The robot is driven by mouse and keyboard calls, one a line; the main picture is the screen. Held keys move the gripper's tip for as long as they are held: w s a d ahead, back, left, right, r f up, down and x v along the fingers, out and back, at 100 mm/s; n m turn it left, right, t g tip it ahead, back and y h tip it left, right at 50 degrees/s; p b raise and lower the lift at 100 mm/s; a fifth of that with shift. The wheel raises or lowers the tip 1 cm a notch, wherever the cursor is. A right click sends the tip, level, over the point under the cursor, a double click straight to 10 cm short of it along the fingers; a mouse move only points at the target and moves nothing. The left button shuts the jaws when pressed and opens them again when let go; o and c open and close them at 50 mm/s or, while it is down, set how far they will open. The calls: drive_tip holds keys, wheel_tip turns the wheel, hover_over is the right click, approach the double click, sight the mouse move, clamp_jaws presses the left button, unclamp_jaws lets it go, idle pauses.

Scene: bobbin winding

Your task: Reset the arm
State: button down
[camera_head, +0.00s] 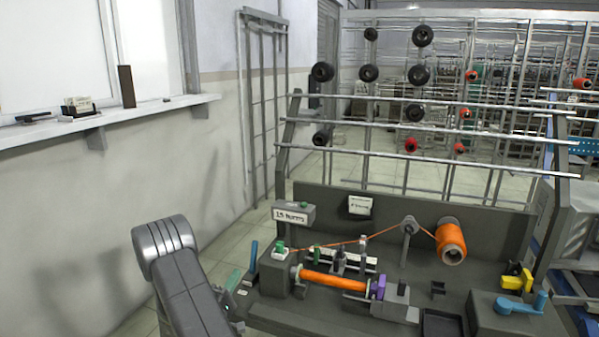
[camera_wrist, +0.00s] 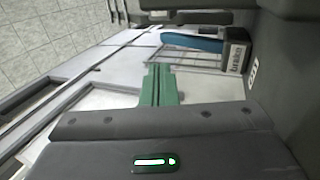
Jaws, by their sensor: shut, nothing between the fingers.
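My arm (camera_head: 180,275) rises at the lower left of the head view. My gripper (camera_wrist: 158,85) shows in the wrist view as two green fingers pressed together, with nothing between them. In the head view the green fingertips (camera_head: 233,279) appear just left of the winding machine, partly hidden by my arm. The blue brake lever (camera_wrist: 192,42) lies beyond the fingers to the right, apart from them; it also stands upright in the head view (camera_head: 253,255). The orange-wound bobbin (camera_head: 333,283) lies horizontally on the machine, with a purple part (camera_head: 378,286) at its right end.
An orange spool (camera_head: 451,242) feeds a thread leftward over a post (camera_head: 409,228). A dark tray (camera_head: 441,324) and a blue crank (camera_head: 522,303) are at the right. A rack with black and red spools stands behind. A wall shelf (camera_head: 110,118) runs along the left.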

drive_tip(key=b+v, duration=0.1)
drive_tip(key=v, duration=0.8)
drive_tip(key=shift+s+b, duration=0.2)
drive_tip(key=shift+b, duration=0.1)
drive_tip(key=shift+f, duration=0.15)
